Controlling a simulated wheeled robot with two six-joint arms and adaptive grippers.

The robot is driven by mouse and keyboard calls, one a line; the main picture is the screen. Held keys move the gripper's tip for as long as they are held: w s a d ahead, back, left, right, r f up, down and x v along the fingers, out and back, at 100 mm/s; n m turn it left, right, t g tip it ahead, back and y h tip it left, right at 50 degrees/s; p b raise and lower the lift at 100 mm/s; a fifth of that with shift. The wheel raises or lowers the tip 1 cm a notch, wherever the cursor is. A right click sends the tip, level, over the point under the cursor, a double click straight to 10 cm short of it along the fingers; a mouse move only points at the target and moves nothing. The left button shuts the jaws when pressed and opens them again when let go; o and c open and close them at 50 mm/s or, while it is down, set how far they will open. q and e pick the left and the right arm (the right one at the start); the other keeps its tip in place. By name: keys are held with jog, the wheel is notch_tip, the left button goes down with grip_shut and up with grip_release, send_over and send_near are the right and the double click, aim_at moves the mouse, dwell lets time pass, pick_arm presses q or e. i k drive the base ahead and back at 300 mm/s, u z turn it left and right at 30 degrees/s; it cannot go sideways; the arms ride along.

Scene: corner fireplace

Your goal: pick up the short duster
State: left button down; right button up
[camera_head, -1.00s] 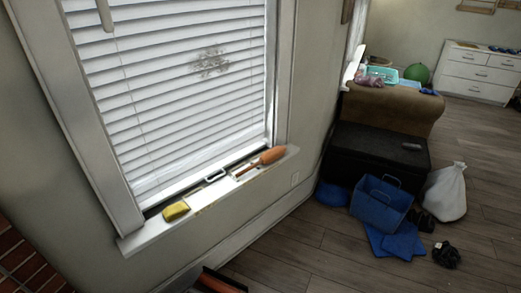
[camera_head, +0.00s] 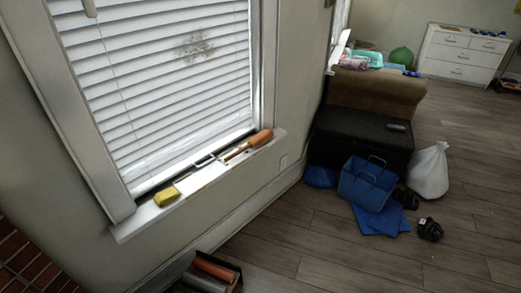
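An orange duster (camera_head: 259,138) lies on the white window sill, near its right end. Its orange end is at the right, and its thin handle points left and down along the sill. I take it to be the short duster. Neither of my grippers shows in the head view.
A yellow sponge (camera_head: 166,196) and a small pale-handled item (camera_head: 204,161) share the sill (camera_head: 128,228). A dark box (camera_head: 233,271) with orange and grey rolls stands below. Blue bin (camera_head: 366,188), white sack (camera_head: 429,172) and black chest (camera_head: 345,137) stand right.

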aim_at(256, 141)
jog(key=z, duration=0.9)
jog(key=i, duration=1.45)
jog(key=u, duration=0.35)
jog(key=i, duration=0.85)
jog(key=u, duration=1.45)
jog(key=i, duration=0.7)
jog(key=u, duration=0.65)
